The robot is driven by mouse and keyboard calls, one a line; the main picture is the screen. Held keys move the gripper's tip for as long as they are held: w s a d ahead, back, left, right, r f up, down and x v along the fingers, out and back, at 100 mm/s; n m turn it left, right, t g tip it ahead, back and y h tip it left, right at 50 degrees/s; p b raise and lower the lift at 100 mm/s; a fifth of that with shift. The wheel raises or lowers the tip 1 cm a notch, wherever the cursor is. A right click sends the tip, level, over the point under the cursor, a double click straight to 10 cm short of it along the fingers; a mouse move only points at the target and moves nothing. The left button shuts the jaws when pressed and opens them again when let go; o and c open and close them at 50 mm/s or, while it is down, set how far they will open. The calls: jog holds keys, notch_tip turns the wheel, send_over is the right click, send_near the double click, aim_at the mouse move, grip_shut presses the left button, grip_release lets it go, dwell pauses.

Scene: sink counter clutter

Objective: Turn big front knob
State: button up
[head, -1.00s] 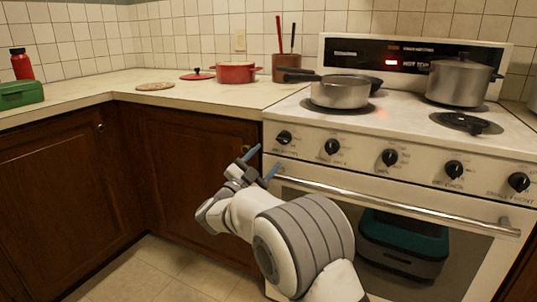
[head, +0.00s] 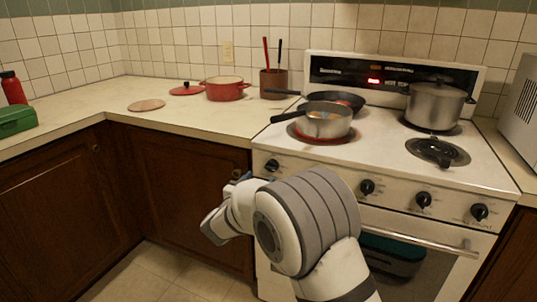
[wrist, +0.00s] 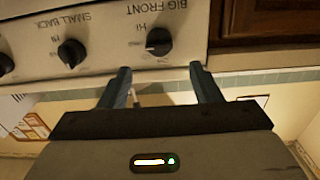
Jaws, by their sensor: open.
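The big front knob (wrist: 158,42) is black with a pale pointer mark, and its label reads BIG FRONT in the upside-down wrist view. In the head view it is the leftmost knob (head: 272,165) on the white stove's front panel. My gripper (wrist: 161,78) is open and empty, its two dark fingers pointing at the panel. The knob lies just beyond the fingertips, roughly centred between them, and does not appear touched. In the head view my arm hides most of the gripper.
Beside it is the small back knob (wrist: 71,52). A grey saucepan (head: 323,121) sits on a red-glowing burner, with a dark skillet (head: 340,98) behind it. A large pot (head: 435,105) stands at the back right. The oven handle (head: 430,240) runs below the panel.

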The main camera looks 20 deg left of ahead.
aim_at(270, 168)
jog(key=w, duration=0.5)
jog(key=w+b, duration=0.1)
jog(key=w, duration=0.1)
jog(key=shift+w+d, duration=0.3)
jog(key=shift+w, duration=0.1)
jog(key=shift+c, duration=0.5)
jog(key=c, duration=0.9)
jog(key=shift+m, duration=0.3)
jog(key=o, duration=1)
jog(key=shift+s, duration=0.1)
jog(key=s, duration=0.7)
jog(key=shift+s+a+p, duration=0.25)
jog(key=shift+s+p, duration=0.05)
